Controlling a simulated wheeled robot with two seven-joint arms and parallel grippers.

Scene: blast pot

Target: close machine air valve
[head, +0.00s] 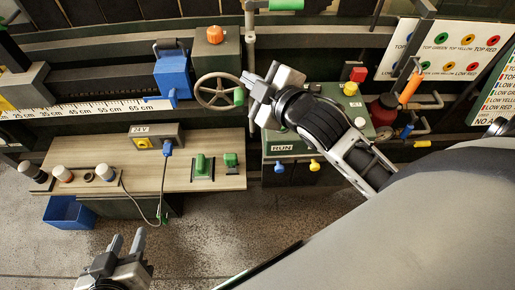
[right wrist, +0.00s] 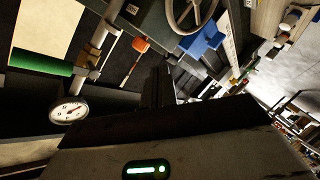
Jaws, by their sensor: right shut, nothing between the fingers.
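A lever valve with a green handle (head: 285,4) sits on the vertical pipe at the top of the head view. In the right wrist view, a green handle (right wrist: 38,63) lies roughly level, across from a brass fitting on a pipe, above a round gauge (right wrist: 68,110). No readable label shows which part is the machine air valve. My right gripper (head: 259,90) is shut and empty, in front of the pipe, below the green handle and apart from it. My left gripper (head: 127,242) is open and empty, low over the floor.
A handwheel (head: 219,90) and blue box (head: 173,73) stand left of my right gripper. A wooden bench (head: 120,165) holds knobs and a cabled 24V box (head: 155,138). A RUN panel (head: 290,148) is below my right arm.

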